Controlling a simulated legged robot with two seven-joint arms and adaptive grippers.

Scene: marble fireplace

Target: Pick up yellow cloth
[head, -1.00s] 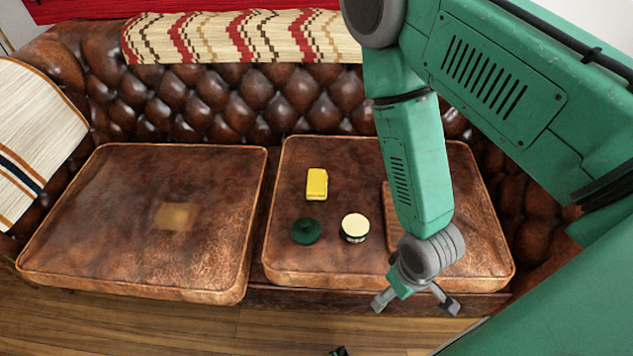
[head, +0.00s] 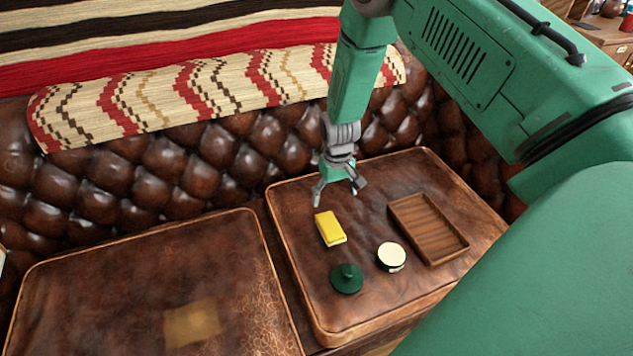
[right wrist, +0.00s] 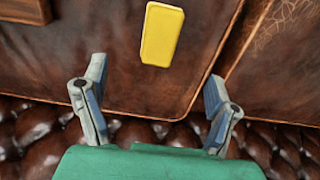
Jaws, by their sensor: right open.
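The yellow cloth (head: 331,228) is a small, block-like folded piece lying on the right leather seat cushion (head: 300,290). In the right wrist view the yellow cloth (right wrist: 162,34) lies beyond the fingertips, roughly centred between them. My right gripper (head: 337,198) is open and empty, just behind the cloth toward the sofa back. Its two spread fingers also show in the right wrist view (right wrist: 155,85). My left gripper is not in view.
A dark green lidded item (head: 347,279) and a round cream-topped container (head: 391,256) stand in front of the cloth. A wooden tray (head: 428,229) lies to the right. The tufted sofa back (head: 200,165) rises behind. The left cushion (head: 150,280) holds a flat tan patch (head: 192,323).

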